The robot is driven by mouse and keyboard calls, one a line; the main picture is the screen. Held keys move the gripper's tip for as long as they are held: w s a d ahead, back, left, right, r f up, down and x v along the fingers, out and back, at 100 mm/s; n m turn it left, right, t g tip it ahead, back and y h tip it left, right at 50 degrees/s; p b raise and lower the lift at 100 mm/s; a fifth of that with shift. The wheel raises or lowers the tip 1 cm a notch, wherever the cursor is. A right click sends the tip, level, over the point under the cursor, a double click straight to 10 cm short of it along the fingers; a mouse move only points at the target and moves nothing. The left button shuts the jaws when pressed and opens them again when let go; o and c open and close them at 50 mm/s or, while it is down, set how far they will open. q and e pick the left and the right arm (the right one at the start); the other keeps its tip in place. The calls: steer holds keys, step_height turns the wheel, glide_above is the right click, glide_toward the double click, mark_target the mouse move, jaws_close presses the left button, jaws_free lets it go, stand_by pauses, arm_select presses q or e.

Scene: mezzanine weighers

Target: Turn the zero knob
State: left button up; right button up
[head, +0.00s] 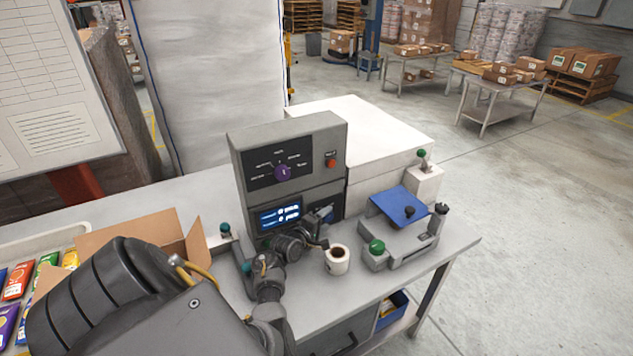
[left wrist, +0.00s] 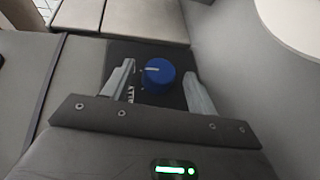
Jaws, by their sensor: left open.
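A blue round knob (left wrist: 158,76) with a pale pointer line sits on a dark plate in the left wrist view. Its label is partly hidden and I cannot read it fully. My left gripper (left wrist: 160,82) is open, one finger on each side of the knob, with a gap on both sides. In the head view my left gripper (head: 321,220) is at the lower front of the grey weigher cabinet (head: 243,150), right of its lit display (head: 280,217), and largely covers the spot. A purple knob (head: 283,173) is higher on the panel. My right gripper is not seen.
A white mug (head: 337,260) of dark liquid stands close below my left gripper. A grey device with a blue top (head: 402,205) and a green button (head: 376,247) is to the right. An open cardboard box (head: 140,228) and colourful packets (head: 18,280) are at left.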

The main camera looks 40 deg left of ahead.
arm_select(q)
steer(key=b+v, duration=0.1)
steer(key=v, duration=0.9)
steer(key=shift+w+d, duration=0.1)
